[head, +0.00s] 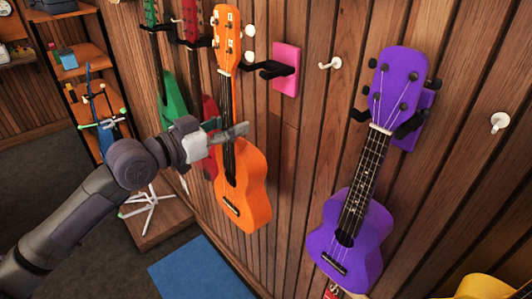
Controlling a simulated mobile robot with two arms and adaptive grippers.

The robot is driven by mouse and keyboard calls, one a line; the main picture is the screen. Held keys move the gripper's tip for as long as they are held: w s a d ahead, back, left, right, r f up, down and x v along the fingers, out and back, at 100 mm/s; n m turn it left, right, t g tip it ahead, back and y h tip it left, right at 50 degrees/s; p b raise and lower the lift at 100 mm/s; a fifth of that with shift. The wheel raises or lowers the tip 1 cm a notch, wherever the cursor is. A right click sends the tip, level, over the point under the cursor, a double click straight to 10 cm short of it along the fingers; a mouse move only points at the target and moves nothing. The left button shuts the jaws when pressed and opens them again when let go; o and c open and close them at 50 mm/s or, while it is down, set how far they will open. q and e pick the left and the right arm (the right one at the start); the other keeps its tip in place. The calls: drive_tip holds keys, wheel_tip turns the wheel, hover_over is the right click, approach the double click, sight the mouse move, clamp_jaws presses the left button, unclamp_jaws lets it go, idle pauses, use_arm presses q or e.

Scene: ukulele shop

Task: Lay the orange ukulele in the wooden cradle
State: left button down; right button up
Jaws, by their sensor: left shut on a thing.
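The orange ukulele (246,185) is upright against the plank wall, head up, in the head view. My left gripper (238,132) is shut on its neck, just above the body. A black hanger on a pink plate (287,70) reaches toward the neck just below the head. I cannot tell whether the hanger still bears the ukulele. No wooden cradle can be made out. My right gripper is not in view.
A purple ukulele (345,240) hangs at the right. Green (172,100) and red (208,112) ukuleles hang close behind at the left. Empty white pegs (331,63) jut from the wall. A blue mat (200,272) lies on the floor. A shelf rack (75,62) stands at the left.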

use_arm(q)
drive_tip(key=shift+v, duration=1.35)
